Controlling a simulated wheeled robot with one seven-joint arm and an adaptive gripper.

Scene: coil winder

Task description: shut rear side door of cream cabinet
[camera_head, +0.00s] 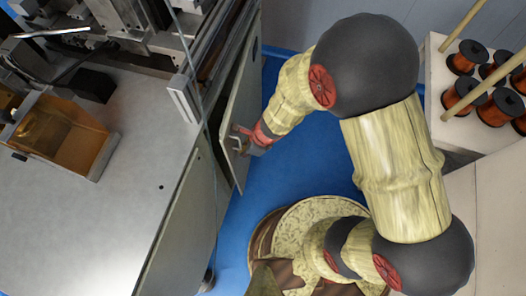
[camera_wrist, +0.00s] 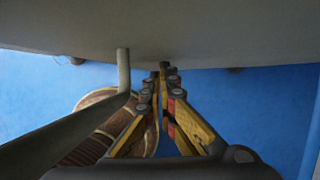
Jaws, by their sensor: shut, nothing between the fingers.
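The cream cabinet (camera_head: 185,215) fills the left of the head view, with a grey worktop. Its rear side door (camera_head: 243,100) stands out from the side at an angle, partly open, with a dark gap beside it. A metal handle (camera_head: 238,148) is on the door's outer face. My gripper (camera_head: 241,137) is at the door near this handle. In the wrist view the door's pale face (camera_wrist: 220,50) spans the top, and the handle (camera_wrist: 123,70) is left of my fingers. My gripper (camera_wrist: 163,72) is shut and empty, its tips at the face; contact is unclear.
A pale rack with copper wire spools (camera_head: 465,58) and wooden rods stands at the upper right. The blue floor (camera_head: 290,165) is clear between the cabinet and my arm. Machine parts and an amber box (camera_head: 55,135) sit on the worktop.

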